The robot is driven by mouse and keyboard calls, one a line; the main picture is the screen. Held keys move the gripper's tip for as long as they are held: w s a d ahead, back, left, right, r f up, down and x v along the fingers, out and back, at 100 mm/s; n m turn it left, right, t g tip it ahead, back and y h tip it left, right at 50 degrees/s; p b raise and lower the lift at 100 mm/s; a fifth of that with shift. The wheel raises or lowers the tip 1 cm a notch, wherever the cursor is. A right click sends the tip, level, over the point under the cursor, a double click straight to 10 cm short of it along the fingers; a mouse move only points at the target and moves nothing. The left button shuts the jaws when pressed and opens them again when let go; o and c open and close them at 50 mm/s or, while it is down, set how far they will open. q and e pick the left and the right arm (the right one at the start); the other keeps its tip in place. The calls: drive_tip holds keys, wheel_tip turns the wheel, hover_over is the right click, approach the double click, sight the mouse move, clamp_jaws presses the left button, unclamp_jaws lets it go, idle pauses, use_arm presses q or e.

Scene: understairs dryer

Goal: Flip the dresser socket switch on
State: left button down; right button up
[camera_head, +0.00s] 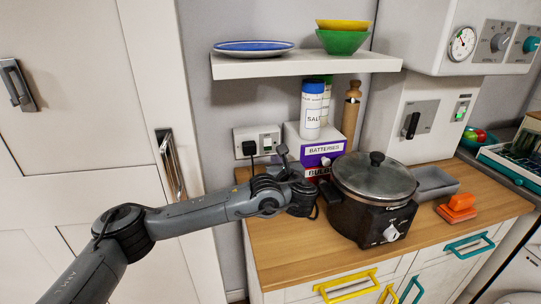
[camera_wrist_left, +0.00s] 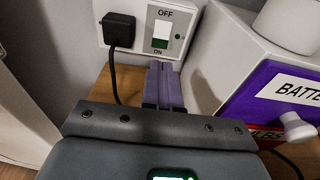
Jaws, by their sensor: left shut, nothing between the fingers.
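The white double socket (camera_head: 257,141) is on the grey wall above the dresser top. A black plug sits in its left half. In the left wrist view its white switch (camera_wrist_left: 162,32) has OFF printed above it and ON below it. Green shows at the lower part of the switch and a small green dot is to its right. I cannot tell for sure which way the rocker is tilted. My left gripper (camera_head: 283,153) is just below and in front of the socket. In the left wrist view its purple-grey fingers (camera_wrist_left: 163,68) are together, empty, right below the switch. My right gripper is out of view.
The batteries box (camera_head: 322,149) stands close to the right of my left gripper, with a salt canister (camera_head: 312,110) on it. A black slow cooker (camera_head: 375,190) stands in front. A shelf (camera_head: 305,64) with bowls is above. The plug's cable hangs at the left.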

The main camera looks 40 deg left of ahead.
sight(268, 150)
use_arm(q)
drive_tip(key=b+x, duration=0.1)
drive_tip(key=x, duration=0.6)
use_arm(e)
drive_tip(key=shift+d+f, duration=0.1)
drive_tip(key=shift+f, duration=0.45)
use_arm(q)
drive_tip(key=shift+w+a, duration=0.1)
drive_tip(key=shift+a, duration=0.05)
drive_tip(key=shift+f, duration=0.1)
drive_tip(key=shift+s+d, duration=0.25)
drive_tip(key=shift+d, duration=0.25)
drive_tip(key=s+d, duration=0.2)
drive_tip(key=d, duration=0.1)
drive_tip(key=s+d+f+p, duration=0.1)
drive_tip(key=s+d, duration=0.2)
drive_tip(key=s+d+p, duration=0.1)
drive_tip(key=s+d, duration=0.2)
drive_tip(key=d, duration=0.1)
drive_tip(key=shift+f, duration=0.35)
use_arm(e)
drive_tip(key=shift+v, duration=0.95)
